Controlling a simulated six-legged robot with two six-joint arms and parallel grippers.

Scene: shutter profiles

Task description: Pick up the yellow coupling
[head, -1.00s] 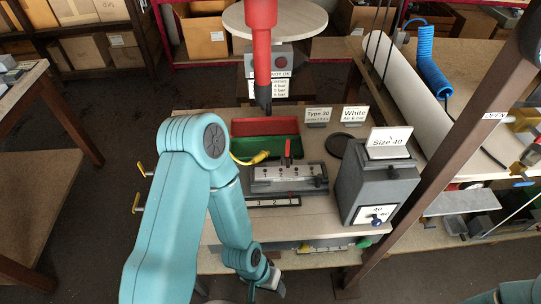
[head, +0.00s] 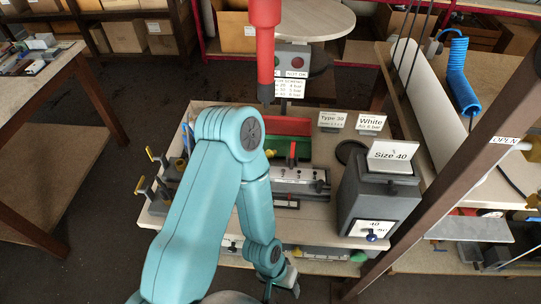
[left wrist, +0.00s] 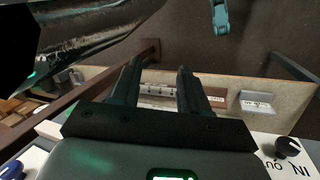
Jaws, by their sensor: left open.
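A small yellow piece (head: 271,153), which may be the yellow coupling, shows in the head view at the edge of the red and green bins, partly hidden behind my left arm. My left gripper (head: 284,285) hangs low at the front edge of the workbench in the head view, well apart from the yellow piece. In the left wrist view its two dark fingers (left wrist: 158,90) stand apart with nothing between them. No yellow coupling can be made out in the left wrist view.
A grey box labelled Size 40 (head: 377,200) stands at the bench's right. A grey fixture (head: 300,182) lies beside my left arm. A red post (head: 264,50) hangs above the bins (head: 290,126). A brown post (head: 450,165) crosses the right side.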

